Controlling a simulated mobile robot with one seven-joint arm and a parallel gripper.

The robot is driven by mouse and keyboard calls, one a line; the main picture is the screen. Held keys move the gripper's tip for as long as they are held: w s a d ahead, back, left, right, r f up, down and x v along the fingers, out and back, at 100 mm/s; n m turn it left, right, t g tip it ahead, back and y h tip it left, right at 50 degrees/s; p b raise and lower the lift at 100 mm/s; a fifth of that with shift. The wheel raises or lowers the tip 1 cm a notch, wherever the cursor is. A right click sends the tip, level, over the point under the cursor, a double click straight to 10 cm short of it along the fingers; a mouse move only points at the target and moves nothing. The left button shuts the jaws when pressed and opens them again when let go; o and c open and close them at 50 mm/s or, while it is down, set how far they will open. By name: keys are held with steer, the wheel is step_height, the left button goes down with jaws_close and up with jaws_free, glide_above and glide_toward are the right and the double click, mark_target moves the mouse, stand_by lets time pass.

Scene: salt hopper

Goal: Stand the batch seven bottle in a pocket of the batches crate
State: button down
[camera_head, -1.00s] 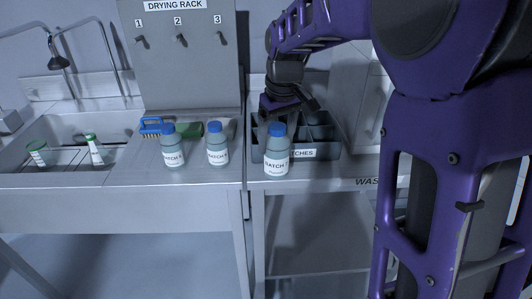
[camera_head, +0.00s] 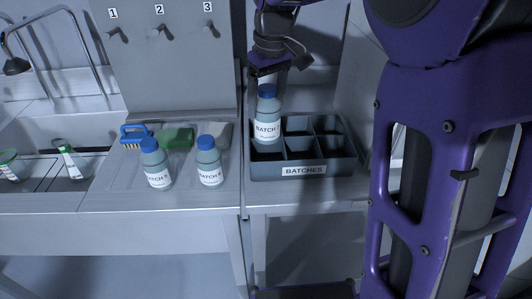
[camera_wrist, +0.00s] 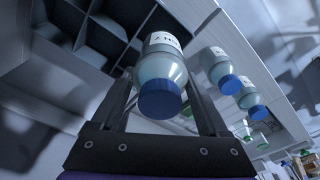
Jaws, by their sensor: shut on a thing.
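My gripper (camera_head: 269,80) is shut on a blue-capped, pale bottle (camera_head: 267,128) with a white BATCH label. The wrist view shows the bottle (camera_wrist: 162,66), cap towards the camera, between the two fingers (camera_wrist: 165,95). The crate pockets (camera_wrist: 98,38) lie at upper left there. The pockets that show look empty; the bottle partly hides the left ones.
Two more blue-capped batch bottles, one (camera_head: 155,165) and another (camera_head: 208,162), stand left of the crate. Behind them lie a blue brush (camera_head: 134,137) and a green sponge (camera_head: 176,138). A pegged panel (camera_head: 165,70) rises behind. Green-capped bottles (camera_head: 70,160) are in the sink.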

mark_target(266, 138)
step_height(266, 138, down, 10)
steer(key=shift+r+b, duration=0.1)
steer(key=shift+b, duration=0.65)
steer(key=shift+f, duration=0.2)
jaws_free()
steer(key=r, duration=0.4)
steer(key=s+r+p, duration=0.1)
steer(key=r, duration=0.7)
steer(key=shift+s+d+r+p, duration=0.15)
steer(key=shift+d+r+p, duration=0.05)
steer(key=shift+d+p, duration=0.2)
